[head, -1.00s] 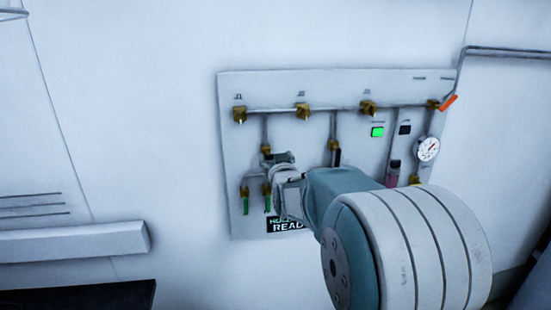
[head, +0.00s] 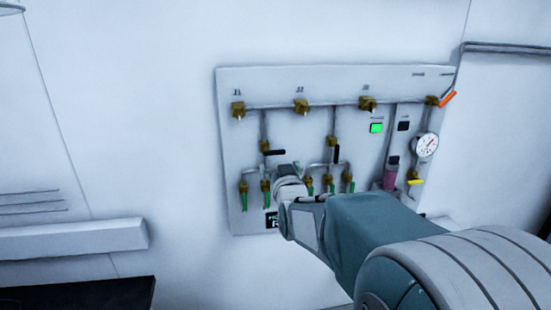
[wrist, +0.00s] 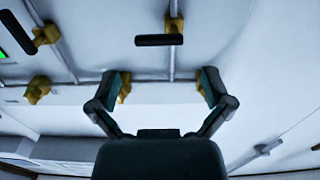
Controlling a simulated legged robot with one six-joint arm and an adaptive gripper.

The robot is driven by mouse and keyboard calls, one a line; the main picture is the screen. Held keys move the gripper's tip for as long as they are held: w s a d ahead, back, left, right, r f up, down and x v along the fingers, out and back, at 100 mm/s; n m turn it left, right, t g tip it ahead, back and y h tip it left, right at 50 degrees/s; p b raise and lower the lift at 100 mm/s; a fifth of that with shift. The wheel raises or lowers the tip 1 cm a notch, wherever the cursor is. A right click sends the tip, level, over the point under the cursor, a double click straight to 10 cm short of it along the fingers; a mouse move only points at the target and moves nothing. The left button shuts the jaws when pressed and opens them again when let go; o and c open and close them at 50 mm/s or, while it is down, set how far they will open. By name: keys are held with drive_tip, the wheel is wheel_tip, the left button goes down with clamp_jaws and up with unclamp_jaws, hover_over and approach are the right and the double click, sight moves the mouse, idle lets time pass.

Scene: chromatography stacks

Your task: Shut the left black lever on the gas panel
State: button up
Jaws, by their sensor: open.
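The left black lever (head: 274,152) on the gas panel (head: 236,150) lies crosswise to its pipe, sticking out to the right of its brass valve (head: 264,146). In the wrist view the same lever (wrist: 160,40) lies beyond the fingertips, with a clear gap to them. My gripper (wrist: 160,85) is open and empty, its two fingers spread apart. In the head view my wrist is just below and right of the lever and hides the fingers. The right black lever (head: 336,154) runs along its pipe; it also shows in the wrist view (wrist: 16,26).
Small brass valves with green handles (head: 265,192) hang below the levers, partly behind my wrist. A green indicator (head: 376,128), a gauge (head: 426,145) and an orange handle (head: 448,99) are on the panel's right.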

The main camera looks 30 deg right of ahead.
drive_tip(key=shift+v, duration=2.3)
